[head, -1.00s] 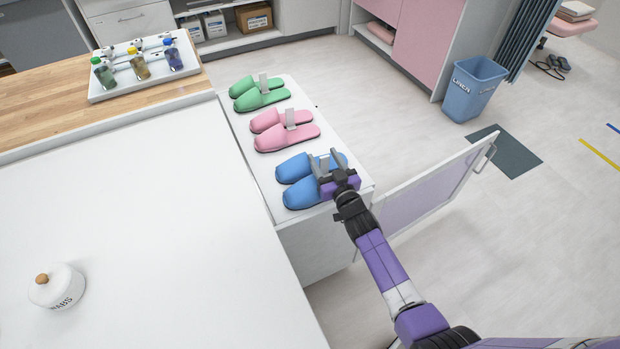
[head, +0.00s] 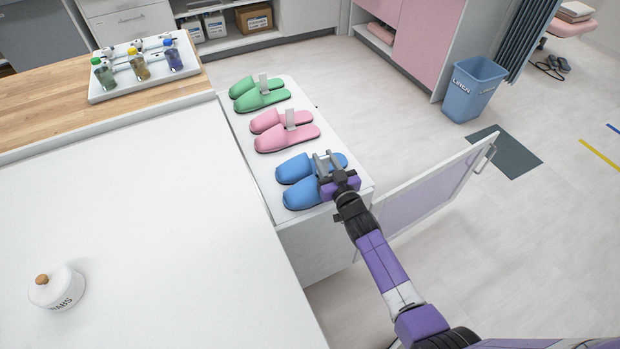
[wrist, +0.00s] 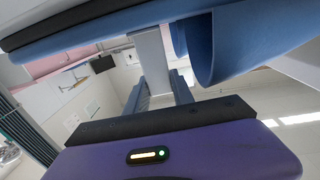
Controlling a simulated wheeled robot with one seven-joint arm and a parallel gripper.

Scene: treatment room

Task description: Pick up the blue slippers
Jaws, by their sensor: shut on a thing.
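The blue slippers (head: 301,192) lie side by side on the white cabinet top, at its near end. My gripper (head: 322,162) is over them at their right part, with its fingers close together. It is shut on the blue slippers, at the upright grey piece between them. In the wrist view the fingers (wrist: 160,92) meet this grey piece, and blue slipper sides (wrist: 235,45) show close above. The slippers appear to rest on the cabinet top. My gripper hides part of the near slipper.
Pink slippers (head: 286,136) and green slippers (head: 259,97) stand farther back on the same cabinet top (head: 236,122). A cabinet door (head: 430,195) stands open at the right. A white counter (head: 130,230) is at the left, with a lidded jar (head: 66,292).

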